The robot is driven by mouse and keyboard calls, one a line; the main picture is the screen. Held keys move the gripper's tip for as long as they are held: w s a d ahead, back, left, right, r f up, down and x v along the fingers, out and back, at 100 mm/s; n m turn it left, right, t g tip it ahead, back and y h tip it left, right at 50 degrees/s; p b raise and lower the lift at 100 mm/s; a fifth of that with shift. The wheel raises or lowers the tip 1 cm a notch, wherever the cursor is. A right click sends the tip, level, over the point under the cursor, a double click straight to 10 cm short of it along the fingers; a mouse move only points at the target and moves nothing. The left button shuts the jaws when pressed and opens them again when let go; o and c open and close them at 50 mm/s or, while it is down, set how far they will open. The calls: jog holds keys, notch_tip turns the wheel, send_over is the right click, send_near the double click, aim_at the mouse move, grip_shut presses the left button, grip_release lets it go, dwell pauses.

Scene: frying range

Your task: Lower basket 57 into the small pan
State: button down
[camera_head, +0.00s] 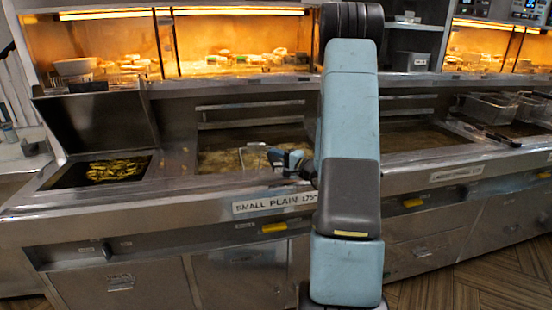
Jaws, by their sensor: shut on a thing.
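The small pan (215,162) is the oil-filled vat behind the label that reads "SMALL PLAIN 175". A wire basket (252,157) shows as a light rim at the right side of this pan, at about the level of the oil. Its number cannot be read, and I cannot tell how deep it sits. My gripper (280,157) is at the right end of the basket, shut on what looks like its handle. My arm hides the pan's right end and part of the handle.
Several wire baskets (492,108) stand over the right-hand vat. A lit warming shelf (230,68) with food runs behind. The counter's front edge is clear left of my arm.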

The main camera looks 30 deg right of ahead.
jog(key=shift+f, duration=0.55)
jog(key=c, duration=0.8)
grip_release()
jog(key=v, duration=1.3)
jog(key=shift+s+d, duration=0.2)
jog(key=shift+s, duration=0.15)
